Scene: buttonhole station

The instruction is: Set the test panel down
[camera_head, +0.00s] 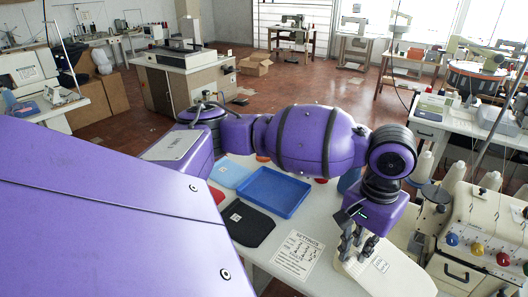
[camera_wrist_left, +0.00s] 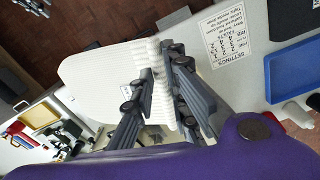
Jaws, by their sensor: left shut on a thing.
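In the left wrist view the fingers (camera_wrist_left: 165,82) pinch a ribbed strip of the panel (camera_wrist_left: 95,82), whose broad rounded part spreads to the left. The panel is at the right end of the white table (camera_head: 262,245). I cannot tell whether it touches the table top. My right gripper does not show.
A settings card (camera_head: 298,254) lies left of the panel. A black pad with a label (camera_head: 247,224) and a blue tray (camera_head: 273,192) lie farther left. A cream sewing machine (camera_head: 484,238) with coloured knobs and thread cones stands close on the right.

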